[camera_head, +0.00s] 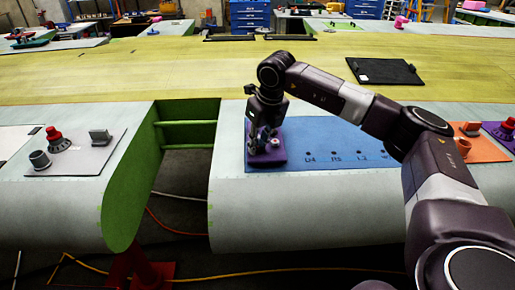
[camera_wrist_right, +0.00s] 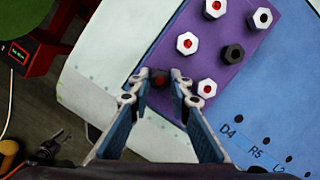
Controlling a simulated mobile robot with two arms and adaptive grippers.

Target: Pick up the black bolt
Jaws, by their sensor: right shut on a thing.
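My right gripper (camera_head: 264,137) is over the purple plate (camera_head: 268,158) on the blue mat (camera_head: 325,142). In the right wrist view its fingers (camera_wrist_right: 162,90) are closed around a dark bolt (camera_wrist_right: 160,79) with a reddish centre, at the plate's near left edge. I cannot tell whether this bolt is clear of the plate. Another black bolt (camera_wrist_right: 232,53) stands on the plate, to the right of the fingers. Several white hex bolts, such as one with a red centre (camera_wrist_right: 207,87), stand around it. My left gripper is not in view.
The blue mat has labelled holes, with D4 and R5 readable. A grey plate (camera_head: 85,160) with red and grey parts lies to the left, past an open gap with green ribs (camera_head: 187,134). A black panel (camera_head: 383,72) and an orange plate (camera_head: 478,153) are to the right.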

